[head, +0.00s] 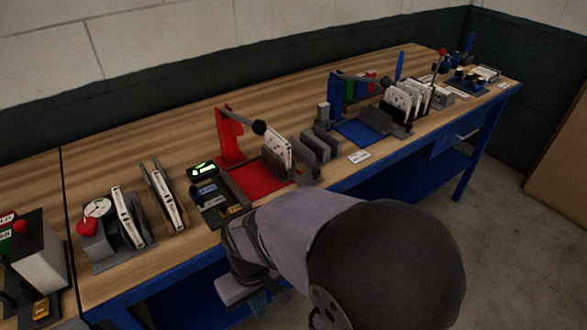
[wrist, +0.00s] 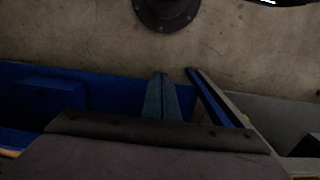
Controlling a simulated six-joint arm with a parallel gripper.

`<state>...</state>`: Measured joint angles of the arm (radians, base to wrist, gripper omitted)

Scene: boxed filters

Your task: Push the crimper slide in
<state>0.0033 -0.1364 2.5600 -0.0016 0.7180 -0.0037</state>
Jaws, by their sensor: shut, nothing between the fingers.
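A red lever press (head: 229,138) with a black ball handle stands mid-bench, with a red plate (head: 258,178) in front of it and a white card-like filter (head: 277,149) upright beside it. A similar blue lever press (head: 335,92) with a blue plate (head: 355,131) stands farther right. I cannot tell which one is the crimper or pick out its slide. My gripper (head: 259,304) hangs low in front of the bench's front edge, below the red press and apart from it. In the wrist view its two blue-grey fingers (wrist: 162,92) are together with nothing between them.
The wooden bench (head: 300,95) runs from lower left to upper right, with bare wood along its back. A gauge fixture (head: 97,210) with a red knob stands at left. Several white filters (head: 405,97) stand in a rack by the blue press. A small green-lit display (head: 203,169) sits near the red plate.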

